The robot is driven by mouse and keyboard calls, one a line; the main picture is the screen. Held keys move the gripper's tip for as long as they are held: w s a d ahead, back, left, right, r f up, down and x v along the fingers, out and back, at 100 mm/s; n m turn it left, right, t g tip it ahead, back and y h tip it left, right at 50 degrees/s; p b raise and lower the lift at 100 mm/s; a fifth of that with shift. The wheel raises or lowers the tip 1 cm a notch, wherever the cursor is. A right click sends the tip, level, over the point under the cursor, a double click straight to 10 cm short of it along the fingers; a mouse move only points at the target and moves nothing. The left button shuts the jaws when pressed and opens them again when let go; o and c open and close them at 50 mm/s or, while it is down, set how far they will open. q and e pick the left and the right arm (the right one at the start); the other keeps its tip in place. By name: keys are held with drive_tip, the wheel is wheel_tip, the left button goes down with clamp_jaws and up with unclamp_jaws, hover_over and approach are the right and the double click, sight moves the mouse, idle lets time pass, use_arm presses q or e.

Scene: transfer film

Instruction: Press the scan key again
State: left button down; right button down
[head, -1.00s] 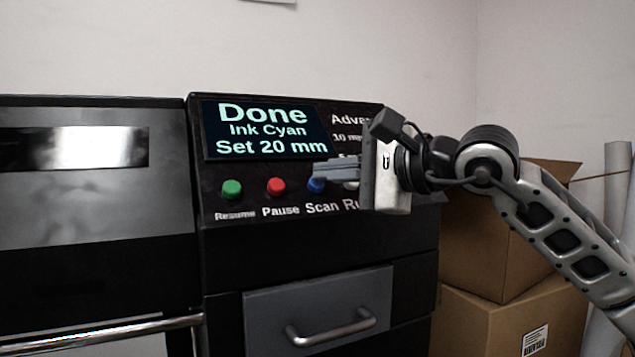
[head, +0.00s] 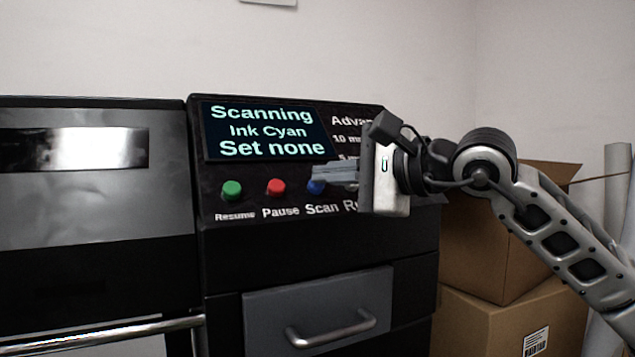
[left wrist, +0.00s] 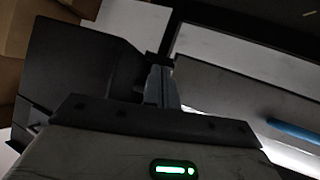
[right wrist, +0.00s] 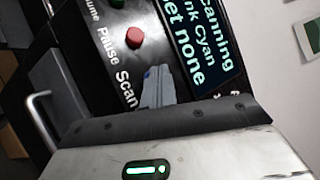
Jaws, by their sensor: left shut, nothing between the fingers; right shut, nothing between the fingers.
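The blue scan key (head: 316,187) sits on the black control panel (head: 262,212), above the label Scan and right of the red pause key (head: 275,187). My right gripper (head: 316,174) is shut and empty, its fingertips at the blue key and partly over its top; I cannot tell whether they touch it. In the right wrist view the fingers (right wrist: 156,80) cover the blue key. The screen (head: 268,133) reads Scanning, Ink Cyan, Set none. My left gripper (left wrist: 160,82) shows only in the left wrist view, shut and empty.
A green resume key (head: 232,190) is at the panel's left. My right gripper hides part of the run and advance labels. A drawer with a handle (head: 331,328) is below the panel. Cardboard boxes (head: 510,325) stand at the right.

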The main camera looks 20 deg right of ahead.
drive_tip(key=shift+s+d+r, duration=0.1)
drive_tip(key=shift+s+r, duration=0.35)
drive_tip(key=shift+s, duration=0.05)
drive_tip(key=s+r+p, duration=0.1)
drive_tip(key=s+r, duration=0.2)
drive_tip(key=shift+s+d+r+p, duration=0.1)
drive_tip(key=shift+s+r+p, duration=0.2)
drive_tip(key=shift+p, duration=0.05)
idle(0.8)
